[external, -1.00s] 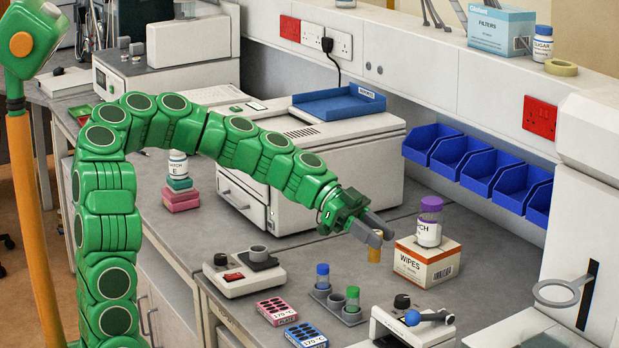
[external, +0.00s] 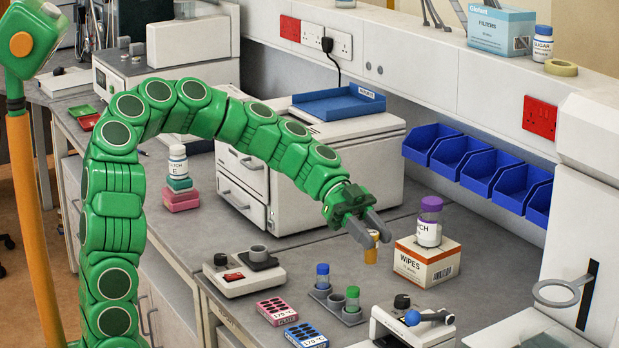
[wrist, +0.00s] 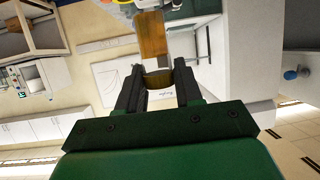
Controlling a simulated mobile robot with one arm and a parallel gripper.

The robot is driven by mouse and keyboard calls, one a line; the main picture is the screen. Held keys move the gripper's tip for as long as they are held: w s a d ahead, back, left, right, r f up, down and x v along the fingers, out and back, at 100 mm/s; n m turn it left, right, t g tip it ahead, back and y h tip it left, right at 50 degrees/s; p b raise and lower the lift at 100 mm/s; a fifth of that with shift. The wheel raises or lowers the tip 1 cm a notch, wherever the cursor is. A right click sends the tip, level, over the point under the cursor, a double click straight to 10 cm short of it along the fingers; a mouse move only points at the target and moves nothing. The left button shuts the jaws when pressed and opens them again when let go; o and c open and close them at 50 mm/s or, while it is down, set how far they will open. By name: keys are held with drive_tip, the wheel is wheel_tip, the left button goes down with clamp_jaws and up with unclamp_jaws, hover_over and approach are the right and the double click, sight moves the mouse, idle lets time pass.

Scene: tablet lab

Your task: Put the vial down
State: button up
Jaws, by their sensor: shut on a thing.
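My gripper (external: 373,234) is shut on a small amber vial (external: 371,256). It hangs from the fingertips just left of the wipes box, and I cannot tell whether its bottom touches the bench. In the wrist view the amber vial (wrist: 152,38) sticks out beyond the dark fingers of my gripper (wrist: 158,84). A grey rack (external: 336,303) in front of my gripper holds a blue-capped vial (external: 322,276) and a green-capped vial (external: 352,299).
The wipes box (external: 427,262) with a purple-capped bottle (external: 429,222) on it stands close right of the vial. A small grey-white device (external: 243,275) and pink and blue blocks (external: 277,311) lie front left. Bare bench (external: 310,252) shows left of the vial.

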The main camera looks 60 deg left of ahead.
sight(371, 254)
wheel_tip(371, 254, down, 4)
drive_tip(key=shift+f, duration=0.25)
drive_tip(key=shift+w+d+f, duration=0.6)
drive_tip(key=shift+w+f, duration=1.1)
drive_tip(key=shift+w, duration=0.55)
drive_tip(key=shift+w+d+f, duration=0.65)
drive_tip(key=shift+w+f, duration=1.1)
drive_tip(key=shift+w, duration=0.5)
drive_tip(key=shift+w+d+f, duration=0.6)
drive_tip(key=shift+w+f, duration=1.1)
drive_tip(key=shift+w, duration=0.55)
drive_tip(key=shift+f, duration=1.45)
drive_tip(key=o, duration=1)
drive_tip(key=shift+f, duration=0.1)
drive_tip(key=shift+a, duration=0.1)
